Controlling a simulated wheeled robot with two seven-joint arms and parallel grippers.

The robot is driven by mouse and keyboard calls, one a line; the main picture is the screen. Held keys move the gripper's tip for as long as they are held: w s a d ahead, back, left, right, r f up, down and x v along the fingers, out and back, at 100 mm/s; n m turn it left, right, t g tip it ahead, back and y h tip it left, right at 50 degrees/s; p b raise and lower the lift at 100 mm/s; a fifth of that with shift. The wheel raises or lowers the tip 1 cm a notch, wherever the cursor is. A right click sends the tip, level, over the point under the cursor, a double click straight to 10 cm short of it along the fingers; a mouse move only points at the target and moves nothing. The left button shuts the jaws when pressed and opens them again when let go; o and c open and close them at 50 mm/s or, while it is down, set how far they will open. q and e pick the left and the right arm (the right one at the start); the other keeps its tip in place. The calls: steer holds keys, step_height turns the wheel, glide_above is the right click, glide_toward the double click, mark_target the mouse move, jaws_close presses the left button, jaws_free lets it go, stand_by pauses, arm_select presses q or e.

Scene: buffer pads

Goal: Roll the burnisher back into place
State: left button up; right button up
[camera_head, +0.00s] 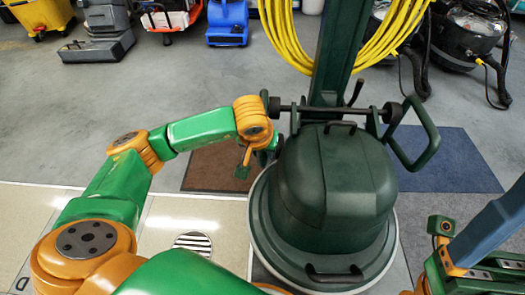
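The burnisher (335,185) is a dark green floor machine with a domed housing and a wide round base with a pale rim. It stands upright at centre, with a dark green column behind the housing and a crossbar with handle loops. A yellow cable hangs coiled on the column. My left gripper (258,160) is at the left end of the crossbar, by the left handle. The fingers overlap the dark handle parts, so its grip is unclear. Green and orange parts of my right arm show at the lower right; its fingers cannot be made out clearly.
A brown mat (212,168) lies left of the burnisher and a blue mat (447,165) lies right. Along the back stand a yellow bucket (40,14), grey and blue machines (227,22), and black vacuums (470,30). Grey floor between is clear.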

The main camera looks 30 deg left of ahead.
arm_select(q)
jaws_close()
stand_by(1.1)
